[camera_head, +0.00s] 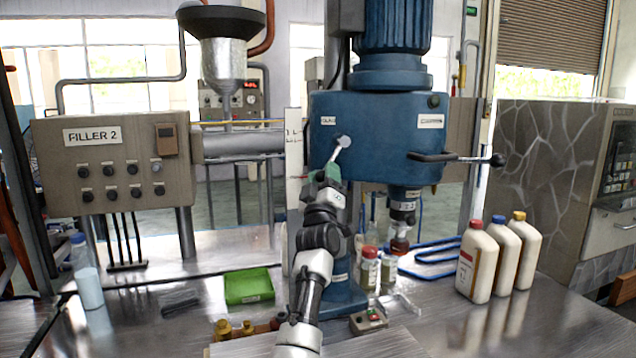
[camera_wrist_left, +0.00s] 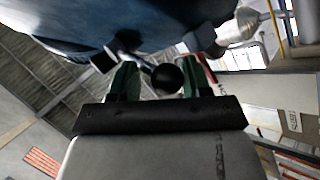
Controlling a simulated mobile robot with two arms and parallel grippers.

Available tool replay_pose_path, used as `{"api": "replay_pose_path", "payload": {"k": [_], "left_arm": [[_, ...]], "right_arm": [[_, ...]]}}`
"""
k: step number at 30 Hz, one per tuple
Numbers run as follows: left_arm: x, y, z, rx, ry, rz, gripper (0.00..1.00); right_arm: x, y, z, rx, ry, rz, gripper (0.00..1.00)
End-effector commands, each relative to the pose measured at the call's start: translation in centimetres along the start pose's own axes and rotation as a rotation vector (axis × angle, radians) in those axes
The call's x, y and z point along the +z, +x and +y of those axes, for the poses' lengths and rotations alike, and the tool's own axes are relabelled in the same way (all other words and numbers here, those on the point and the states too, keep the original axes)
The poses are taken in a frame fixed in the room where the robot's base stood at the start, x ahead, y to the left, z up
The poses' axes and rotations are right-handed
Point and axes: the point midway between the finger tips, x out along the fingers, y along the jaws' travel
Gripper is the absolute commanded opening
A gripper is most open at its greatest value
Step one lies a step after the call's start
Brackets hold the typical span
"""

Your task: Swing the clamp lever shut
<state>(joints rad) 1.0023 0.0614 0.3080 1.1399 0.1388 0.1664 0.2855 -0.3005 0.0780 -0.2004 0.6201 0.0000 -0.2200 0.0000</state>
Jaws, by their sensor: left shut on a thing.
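The clamp lever (camera_head: 337,152) is a short rod on the front of the blue drill-like machine head (camera_head: 385,125). It slants down and left from a pale round hub. In the left wrist view its black ball knob (camera_wrist_left: 167,79) sits between the green fingertips of my left gripper (camera_wrist_left: 162,82). In the head view my left gripper (camera_head: 326,178) reaches up from below in front of the blue head, shut on the lever's lower end. The fingers hide the knob there. My right gripper is not in view.
A black handle (camera_head: 455,158) juts right from the blue head. Below stand capped jars (camera_head: 369,268); three cream bottles (camera_head: 478,262) stand to the right. A green tray (camera_head: 248,286) lies left of my arm, with small brass-coloured parts (camera_head: 223,329) in front. The right front table is clear.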

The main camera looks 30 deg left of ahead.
Motion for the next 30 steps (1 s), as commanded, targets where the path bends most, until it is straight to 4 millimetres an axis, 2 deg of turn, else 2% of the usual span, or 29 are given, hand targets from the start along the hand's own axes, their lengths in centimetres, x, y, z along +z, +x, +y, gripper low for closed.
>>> {"api": "replay_pose_path", "payload": {"k": [6, 21, 22, 24, 30], "left_arm": [[0.42, 0.09, 0.23, -0.008, -0.046, 0.047, 0.39], [0.35, 0.25, 0.38, -0.009, -0.058, 0.062, 0.39], [0.34, 0.25, 0.38, -0.009, -0.058, 0.062, 0.50], [0.34, 0.25, 0.38, -0.009, -0.058, 0.062, 0.58], [0.49, 0.14, 0.27, -0.010, -0.057, 0.060, 0.58]], "right_arm": [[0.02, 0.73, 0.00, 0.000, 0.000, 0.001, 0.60], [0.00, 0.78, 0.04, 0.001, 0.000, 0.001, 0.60], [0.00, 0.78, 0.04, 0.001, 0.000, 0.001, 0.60], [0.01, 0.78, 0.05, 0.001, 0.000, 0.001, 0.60], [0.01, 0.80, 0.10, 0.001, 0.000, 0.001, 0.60]]}}
